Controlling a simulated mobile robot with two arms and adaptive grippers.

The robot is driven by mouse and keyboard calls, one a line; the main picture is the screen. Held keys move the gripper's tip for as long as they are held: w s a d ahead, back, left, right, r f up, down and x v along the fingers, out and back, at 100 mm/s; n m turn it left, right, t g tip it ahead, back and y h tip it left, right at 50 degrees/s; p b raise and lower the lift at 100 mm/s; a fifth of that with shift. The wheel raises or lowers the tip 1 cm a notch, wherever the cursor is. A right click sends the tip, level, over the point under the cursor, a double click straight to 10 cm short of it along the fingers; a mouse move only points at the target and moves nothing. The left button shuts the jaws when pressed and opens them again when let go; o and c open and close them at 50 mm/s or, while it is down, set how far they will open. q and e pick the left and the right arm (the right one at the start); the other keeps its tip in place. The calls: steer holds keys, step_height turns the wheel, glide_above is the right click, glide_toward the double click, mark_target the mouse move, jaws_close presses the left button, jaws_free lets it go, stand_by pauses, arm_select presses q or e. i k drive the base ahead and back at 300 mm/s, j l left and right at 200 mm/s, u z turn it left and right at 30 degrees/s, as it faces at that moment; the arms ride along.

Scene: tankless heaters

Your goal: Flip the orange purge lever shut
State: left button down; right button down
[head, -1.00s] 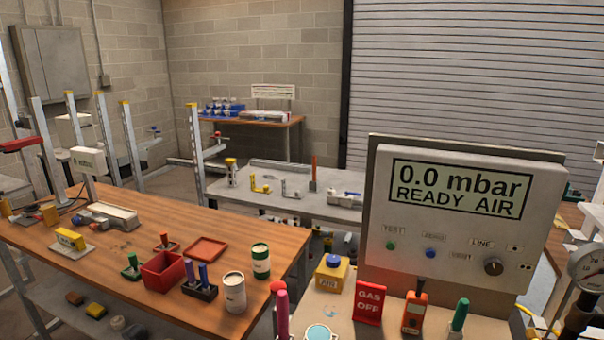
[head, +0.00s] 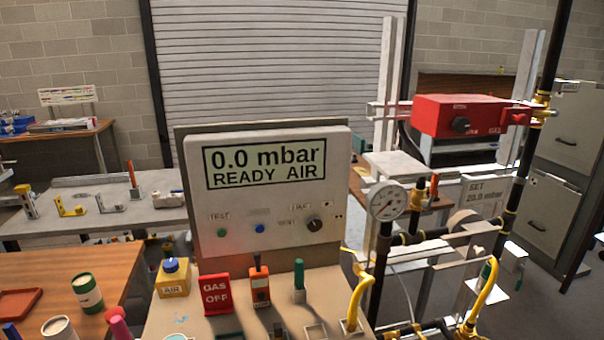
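A small upright orange piece (head: 434,187) stands beside a brass fitting (head: 418,198), just right of the round pressure gauge (head: 388,203). It may be the purge lever, but it is too small to tell for sure or to read its position. The gauge sits on black pipework (head: 408,239) at the right of the bench. The test panel (head: 265,195) reads "0.0 mbar READY AIR". Neither of my grippers shows in the head view.
On the bench in front of the panel are a yellow AIR box (head: 173,279), a red GAS OFF sign (head: 217,293), an orange handheld device (head: 260,287) and a green-handled tool (head: 299,281).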

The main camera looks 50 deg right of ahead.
mark_target(427, 205)
steer(key=z, duration=2)
